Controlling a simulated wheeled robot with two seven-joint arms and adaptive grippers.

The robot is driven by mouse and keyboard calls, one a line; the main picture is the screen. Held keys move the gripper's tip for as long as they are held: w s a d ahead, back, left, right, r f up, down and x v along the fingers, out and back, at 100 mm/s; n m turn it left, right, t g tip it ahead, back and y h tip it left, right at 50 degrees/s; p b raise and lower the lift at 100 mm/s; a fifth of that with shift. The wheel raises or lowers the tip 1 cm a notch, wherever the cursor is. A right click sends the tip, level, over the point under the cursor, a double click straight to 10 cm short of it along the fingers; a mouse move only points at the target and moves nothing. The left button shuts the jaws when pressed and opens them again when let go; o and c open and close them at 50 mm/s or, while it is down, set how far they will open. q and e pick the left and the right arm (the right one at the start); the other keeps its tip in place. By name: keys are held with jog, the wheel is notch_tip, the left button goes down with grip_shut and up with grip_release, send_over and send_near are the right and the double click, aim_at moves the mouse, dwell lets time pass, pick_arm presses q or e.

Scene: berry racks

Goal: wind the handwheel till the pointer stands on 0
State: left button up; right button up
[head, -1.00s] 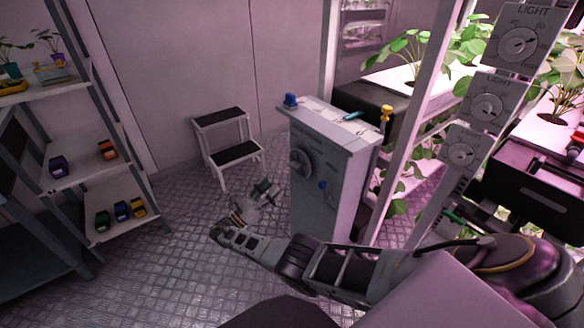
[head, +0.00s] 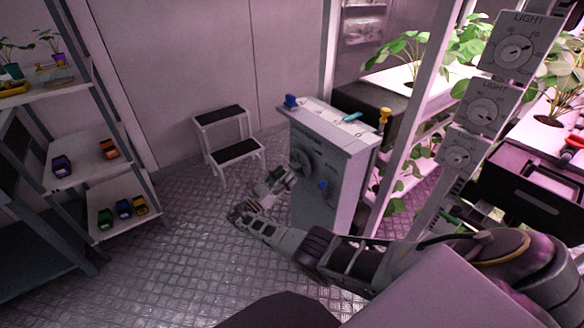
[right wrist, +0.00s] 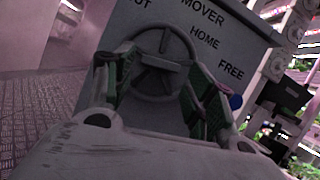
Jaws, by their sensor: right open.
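The handwheel (head: 301,162) is a grey spoked wheel on the front face of a grey cabinet (head: 332,208). In the right wrist view the handwheel (right wrist: 152,84) shows between the fingers. My right gripper (head: 284,178) is open just in front of and slightly below the wheel. In the wrist view my right gripper (right wrist: 150,72) has one finger on each side of the wheel; I cannot tell whether they touch it. No pointer or 0 mark can be made out. My left gripper is not in view.
A blue knob (head: 323,185) sits on the cabinet front, right of the wheel. A step stool (head: 234,155) stands behind left. A shelf rack (head: 75,170) is at left. Open floor lies between.

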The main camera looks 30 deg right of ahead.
aim_at(292, 168)
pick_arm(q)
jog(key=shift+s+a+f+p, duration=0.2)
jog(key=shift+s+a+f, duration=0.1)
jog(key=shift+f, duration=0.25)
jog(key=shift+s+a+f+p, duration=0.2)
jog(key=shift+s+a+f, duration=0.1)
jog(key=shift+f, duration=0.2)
pick_arm(e)
jog(key=shift+x, duration=2.2)
jog(key=c, duration=0.7)
jog(key=shift+c, duration=0.2)
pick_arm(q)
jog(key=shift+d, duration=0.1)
